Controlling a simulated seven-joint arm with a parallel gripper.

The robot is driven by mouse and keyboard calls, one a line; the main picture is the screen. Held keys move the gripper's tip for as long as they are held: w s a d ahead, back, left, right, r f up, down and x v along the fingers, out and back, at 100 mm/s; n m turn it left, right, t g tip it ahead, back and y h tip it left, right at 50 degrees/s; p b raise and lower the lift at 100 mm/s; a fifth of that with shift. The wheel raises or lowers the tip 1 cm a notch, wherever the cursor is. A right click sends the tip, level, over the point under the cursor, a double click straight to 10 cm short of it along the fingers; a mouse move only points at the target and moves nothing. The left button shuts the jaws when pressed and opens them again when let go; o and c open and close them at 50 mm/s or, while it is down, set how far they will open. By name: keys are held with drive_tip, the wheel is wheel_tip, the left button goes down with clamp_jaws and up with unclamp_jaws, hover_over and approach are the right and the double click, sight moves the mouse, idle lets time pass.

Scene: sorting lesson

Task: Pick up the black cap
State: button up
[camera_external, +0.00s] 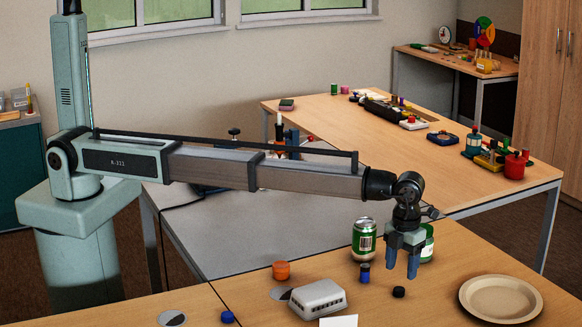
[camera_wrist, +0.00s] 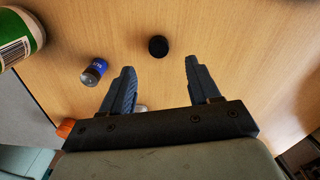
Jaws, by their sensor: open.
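The black cap (camera_external: 399,291) is a small dark disc lying flat on the wooden table, left of the beige plate. In the wrist view the black cap (camera_wrist: 158,46) lies beyond the fingertips, between their lines and nearer the left finger. My gripper (camera_external: 404,269) has blue fingers pointing down and hangs above the table close over the cap, not touching it. In the wrist view my gripper (camera_wrist: 160,68) is open, with nothing between its fingers.
A green-labelled jar (camera_external: 427,244) is partly hidden behind the gripper. A beige plate (camera_external: 500,299), grey box (camera_external: 318,299), orange cup (camera_external: 281,271) and blue cap (camera_external: 227,317) are also on the table.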

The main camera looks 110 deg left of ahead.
sight(399, 289)
drive_tip(key=shift+a+f, duration=0.2)
drive_tip(key=shift+f, duration=2.95)
drive_tip(key=shift+c, duration=0.2)
clamp_jaws()
